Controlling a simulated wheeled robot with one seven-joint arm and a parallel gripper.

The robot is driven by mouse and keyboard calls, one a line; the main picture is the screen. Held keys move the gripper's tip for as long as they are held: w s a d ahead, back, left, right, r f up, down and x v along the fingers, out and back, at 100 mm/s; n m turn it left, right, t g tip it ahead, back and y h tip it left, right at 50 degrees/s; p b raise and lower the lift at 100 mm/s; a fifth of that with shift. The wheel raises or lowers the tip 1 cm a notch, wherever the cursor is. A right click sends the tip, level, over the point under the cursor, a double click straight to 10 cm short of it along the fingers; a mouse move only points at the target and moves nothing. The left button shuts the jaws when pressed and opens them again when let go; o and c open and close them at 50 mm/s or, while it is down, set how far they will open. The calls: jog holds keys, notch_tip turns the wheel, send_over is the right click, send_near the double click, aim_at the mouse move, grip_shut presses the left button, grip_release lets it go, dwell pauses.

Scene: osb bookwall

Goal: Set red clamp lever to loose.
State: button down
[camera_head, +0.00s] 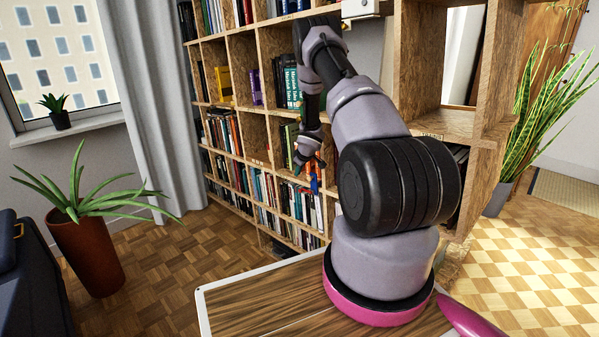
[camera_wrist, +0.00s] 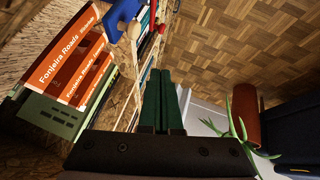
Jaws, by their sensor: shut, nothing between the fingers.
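My gripper (camera_wrist: 161,72) is shut and empty; its two dark green fingers lie side by side in the wrist view. In the head view my gripper (camera_head: 309,163) is in front of the bookshelf's lower middle rows. A blue part (camera_wrist: 121,14) with a round wooden knob (camera_wrist: 133,30) shows at the top of the wrist view, beyond and left of the fingertips, apart from them.
Orange-red books (camera_wrist: 68,58) and a green book (camera_wrist: 55,116) stand close left of my fingers. The wooden bookshelf (camera_head: 243,66) fills the middle of the head view. A potted plant (camera_head: 90,255) stands left on open parquet floor (camera_head: 180,255).

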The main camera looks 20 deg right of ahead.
aim_at(306, 191)
notch_tip(306, 191, down, 9)
jog(key=w+d, duration=0.1)
jog(key=w, duration=0.1)
jog(key=shift+w+d+r, duration=0.15)
jog(key=shift+w+d, duration=0.1)
dwell(0.4)
